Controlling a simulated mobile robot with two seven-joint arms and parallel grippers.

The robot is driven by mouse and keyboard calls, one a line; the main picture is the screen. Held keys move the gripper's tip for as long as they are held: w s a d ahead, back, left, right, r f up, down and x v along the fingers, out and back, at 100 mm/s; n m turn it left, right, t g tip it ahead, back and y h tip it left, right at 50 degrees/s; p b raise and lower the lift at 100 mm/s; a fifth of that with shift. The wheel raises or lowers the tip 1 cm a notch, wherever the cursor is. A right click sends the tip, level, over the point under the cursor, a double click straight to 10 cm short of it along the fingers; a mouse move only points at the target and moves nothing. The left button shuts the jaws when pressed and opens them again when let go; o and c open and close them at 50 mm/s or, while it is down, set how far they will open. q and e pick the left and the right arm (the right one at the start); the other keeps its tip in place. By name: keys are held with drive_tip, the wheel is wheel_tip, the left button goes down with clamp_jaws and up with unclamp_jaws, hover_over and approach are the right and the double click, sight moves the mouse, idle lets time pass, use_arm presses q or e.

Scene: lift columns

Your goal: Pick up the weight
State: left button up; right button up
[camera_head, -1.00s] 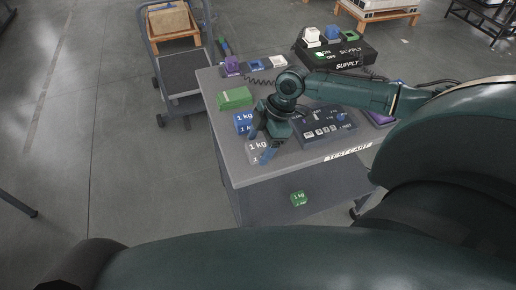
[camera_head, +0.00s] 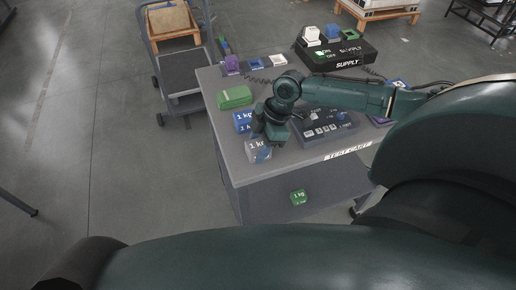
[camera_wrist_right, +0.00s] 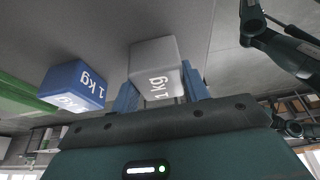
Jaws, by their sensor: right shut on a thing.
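A grey 1 kg weight (camera_head: 254,146) stands on the test cart (camera_head: 235,165) near its front left corner. In the right wrist view the grey weight (camera_wrist_right: 153,62) sits between the two blue fingers. My right gripper (camera_wrist_right: 158,88) is shut on it; the gripper also shows in the head view (camera_head: 262,152), partly covering the weight. I cannot tell whether the weight has left the cart top. A blue 1 kg weight (camera_head: 242,122) stands just behind it and shows to the left in the wrist view (camera_wrist_right: 73,86). A green 1 kg weight (camera_head: 298,197) lies lower, on the cart's lower shelf. My left gripper is not in view.
A green block (camera_head: 234,97) lies behind the blue weight. A dark control box (camera_head: 325,126) is right of my gripper. A black supply box (camera_head: 336,58) stands at the back. A hand trolley (camera_head: 184,98) is left of the cart; the floor further left is clear.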

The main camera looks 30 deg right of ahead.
clamp_jaws()
drive_tip(key=shift+w+r, duration=0.1)
drive_tip(key=shift+r, duration=0.05)
drive_tip(key=shift+r, duration=0.1)
